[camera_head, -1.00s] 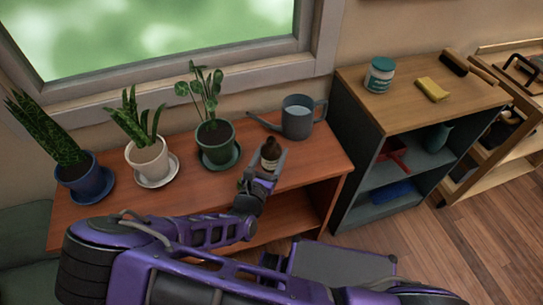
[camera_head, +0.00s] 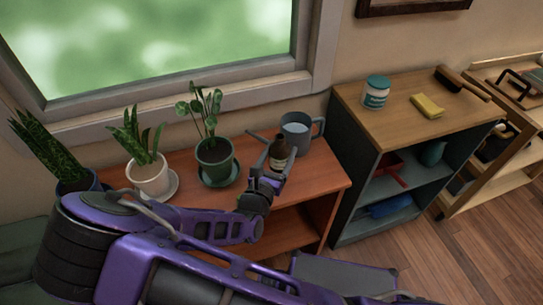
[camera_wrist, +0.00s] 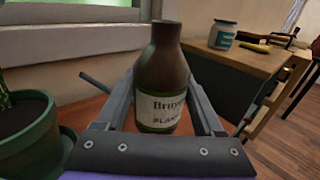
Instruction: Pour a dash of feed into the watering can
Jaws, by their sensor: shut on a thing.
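The watering can (camera_head: 297,130) is grey and stands upright at the back right of the reddish wooden table, its spout pointing left and its handle right. A brown bottle (camera_head: 278,153) with a pale label is in my gripper (camera_head: 275,160), just in front of the can. In the wrist view the bottle (camera_wrist: 163,80) is upright between the two fingers, and my gripper (camera_wrist: 166,110) is shut on it. The label reads in part "PLAN". The bottle hides most of the can in the wrist view; a grey spout (camera_wrist: 97,83) shows at its left.
A green-potted plant (camera_head: 215,160) stands left of the can, with a white pot (camera_head: 148,175) and a blue pot farther left. The window is behind.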

